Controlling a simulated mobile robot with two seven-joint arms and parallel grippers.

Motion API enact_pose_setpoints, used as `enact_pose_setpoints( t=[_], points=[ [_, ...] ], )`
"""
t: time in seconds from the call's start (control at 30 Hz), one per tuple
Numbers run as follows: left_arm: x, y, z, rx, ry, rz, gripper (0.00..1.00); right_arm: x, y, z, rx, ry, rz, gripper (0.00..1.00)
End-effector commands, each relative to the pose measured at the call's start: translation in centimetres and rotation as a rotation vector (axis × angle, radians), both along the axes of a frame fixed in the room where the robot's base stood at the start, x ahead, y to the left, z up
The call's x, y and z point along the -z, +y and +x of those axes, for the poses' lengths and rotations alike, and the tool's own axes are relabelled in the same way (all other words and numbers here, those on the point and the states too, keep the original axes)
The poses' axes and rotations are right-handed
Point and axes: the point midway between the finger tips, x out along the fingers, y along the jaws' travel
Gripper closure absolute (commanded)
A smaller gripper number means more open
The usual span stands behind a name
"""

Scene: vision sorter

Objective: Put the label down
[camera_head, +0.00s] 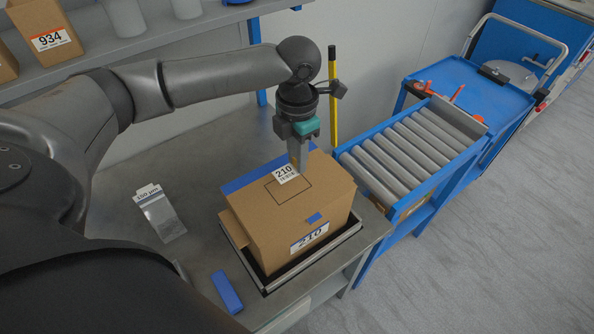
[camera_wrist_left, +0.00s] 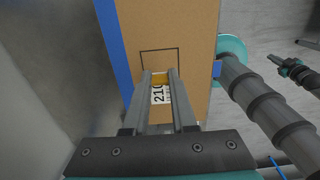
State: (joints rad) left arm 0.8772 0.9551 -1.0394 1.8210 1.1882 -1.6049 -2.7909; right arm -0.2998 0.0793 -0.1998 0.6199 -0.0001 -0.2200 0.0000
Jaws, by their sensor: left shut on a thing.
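My left gripper (camera_head: 298,164) reaches down over the top of a brown cardboard box (camera_head: 258,228). It is shut on a white label (camera_head: 287,174) printed 210. The wrist view shows the label (camera_wrist_left: 160,95) between the two fingers (camera_wrist_left: 160,82). The label is at a dark square outline (camera_head: 289,196) drawn on the box top, near its back side in the head view. I cannot tell whether the label touches the cardboard. Another 210 label (camera_head: 309,238) is on the box's front face. My right gripper does not show in the head view.
The box stands on a dark framed platform (camera_head: 265,292) on a grey bench (camera_head: 195,250). A label pack (camera_head: 160,212) and a blue block (camera_head: 227,292) lie to its left. A roller conveyor (camera_head: 412,150) and a blue cart (camera_head: 470,88) are to the right. A shelf holds a 934 box (camera_head: 47,28).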

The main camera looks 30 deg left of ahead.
Motion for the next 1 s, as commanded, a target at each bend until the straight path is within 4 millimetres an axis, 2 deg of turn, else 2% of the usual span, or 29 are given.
enact_pose_setpoints(
  t=[0.33,0.73,0.77,1.0],
  points=[
    [4.2,0.0,0.0,0.0,0.002,0.001,1.0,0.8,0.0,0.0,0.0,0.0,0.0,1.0],
    [4.7,0.0,0.0,0.0,0.001,0.0,1.0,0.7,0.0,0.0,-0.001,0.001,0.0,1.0],
    [4.7,0.0,0.0,0.001,0.001,0.0,0.72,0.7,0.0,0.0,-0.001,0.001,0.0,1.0],
    [4.6,0.0,0.0,0.0,0.001,0.0,0.45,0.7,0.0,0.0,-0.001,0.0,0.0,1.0]
  ],
)
